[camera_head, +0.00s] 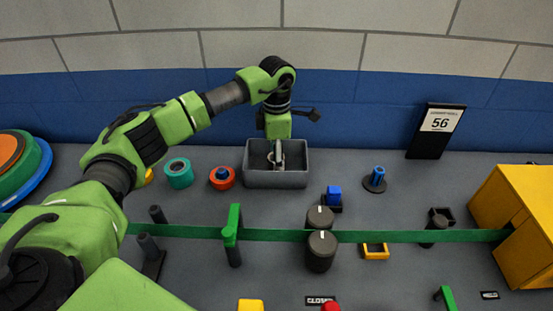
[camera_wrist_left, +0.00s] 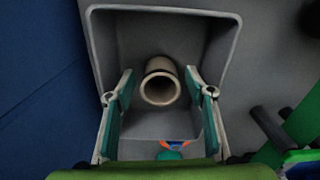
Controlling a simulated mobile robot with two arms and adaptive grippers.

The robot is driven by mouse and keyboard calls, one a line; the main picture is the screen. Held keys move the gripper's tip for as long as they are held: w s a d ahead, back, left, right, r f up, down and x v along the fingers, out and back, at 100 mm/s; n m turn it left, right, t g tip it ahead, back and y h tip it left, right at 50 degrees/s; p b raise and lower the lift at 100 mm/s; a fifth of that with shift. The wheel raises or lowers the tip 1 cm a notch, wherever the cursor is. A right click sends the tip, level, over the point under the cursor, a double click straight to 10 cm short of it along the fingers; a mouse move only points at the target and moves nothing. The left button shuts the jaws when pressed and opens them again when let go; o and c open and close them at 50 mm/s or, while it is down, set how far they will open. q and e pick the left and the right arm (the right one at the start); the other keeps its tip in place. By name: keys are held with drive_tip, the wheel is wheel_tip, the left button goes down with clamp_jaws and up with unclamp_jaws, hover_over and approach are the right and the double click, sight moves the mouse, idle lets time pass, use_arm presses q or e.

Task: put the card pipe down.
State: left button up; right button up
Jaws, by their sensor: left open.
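The card pipe (camera_wrist_left: 160,84) is a short tan tube inside the grey bin (camera_wrist_left: 219,50), its round open end facing the wrist camera. My left gripper (camera_wrist_left: 158,88) is open, with one teal-padded finger on each side of the pipe and a gap visible on both sides. In the head view my left gripper (camera_head: 277,153) reaches down into the grey bin (camera_head: 275,180) at the back of the table. I cannot clearly tell the pipe from the fingers there. My right gripper is not in view.
A green belt (camera_head: 400,237) crosses the table in front, past dark rollers (camera_head: 321,250). A yellow box (camera_head: 520,220) is at the right.

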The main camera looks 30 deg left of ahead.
use_arm(q)
drive_tip(key=shift+r, duration=0.5)
wheel_tip(320, 180, up, 11)
drive_tip(key=b, duration=0.1)
drive_tip(key=shift+r+b, duration=0.2)
drive_tip(key=shift+b, duration=0.1)
